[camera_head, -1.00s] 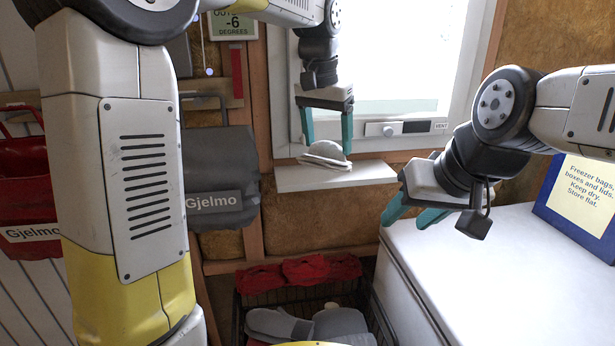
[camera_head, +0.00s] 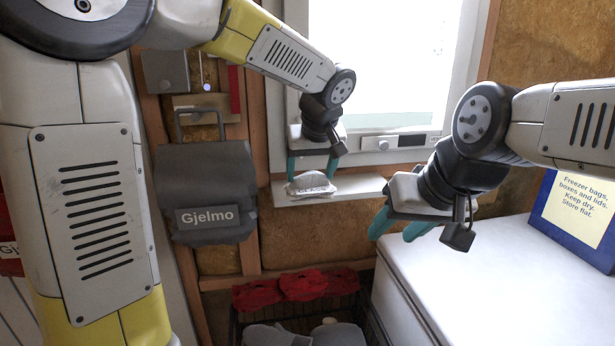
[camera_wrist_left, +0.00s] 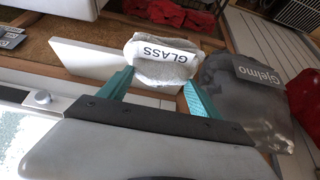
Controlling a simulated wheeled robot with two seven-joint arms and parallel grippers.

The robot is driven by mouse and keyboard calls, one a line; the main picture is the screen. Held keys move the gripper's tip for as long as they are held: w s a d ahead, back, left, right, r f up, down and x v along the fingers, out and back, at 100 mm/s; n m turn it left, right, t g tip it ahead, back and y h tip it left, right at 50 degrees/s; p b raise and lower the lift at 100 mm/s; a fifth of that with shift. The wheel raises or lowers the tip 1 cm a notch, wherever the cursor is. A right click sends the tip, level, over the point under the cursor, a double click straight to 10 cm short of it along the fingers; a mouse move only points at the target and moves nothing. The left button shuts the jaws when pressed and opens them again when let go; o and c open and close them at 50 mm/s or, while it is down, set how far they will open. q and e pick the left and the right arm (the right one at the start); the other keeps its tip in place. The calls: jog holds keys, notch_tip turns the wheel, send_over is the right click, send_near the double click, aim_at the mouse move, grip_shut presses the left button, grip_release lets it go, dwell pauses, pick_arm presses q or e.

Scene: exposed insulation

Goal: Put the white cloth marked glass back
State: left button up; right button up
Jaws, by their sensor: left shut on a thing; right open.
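The white cloth (camera_head: 312,186) marked GLASS is a folded bundle at the left end of the white window shelf (camera_head: 345,188) in the head view. My left gripper (camera_head: 313,172) is shut on it from above. The cloth looks at or just above the shelf; whether it rests there I cannot tell. In the left wrist view the cloth (camera_wrist_left: 163,62) sits between the two teal fingers, its label facing the camera.
A grey Gjelmo bag (camera_head: 207,195) hangs left of the shelf. A wire basket (camera_head: 300,310) with red and grey cloths stands below. The white chest (camera_head: 500,285) carries a blue-framed sign (camera_head: 577,218). The window (camera_head: 375,75) is behind my left gripper.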

pick_arm(q)
jog(key=shift+w+a+f, duration=0.1)
jog(key=shift+w+f, duration=0.65)
jog(key=shift+w, duration=1.2)
jog(key=shift+w+a+f, duration=0.1)
jog(key=shift+w+f, duration=0.7)
jog(key=shift+w, duration=1.1)
jog(key=shift+w+a+f, duration=0.1)
jog(key=shift+w+f, duration=0.65)
jog(key=shift+w, duration=1.2)
jog(key=o, duration=1.2)
jog(key=shift+f, duration=0.1)
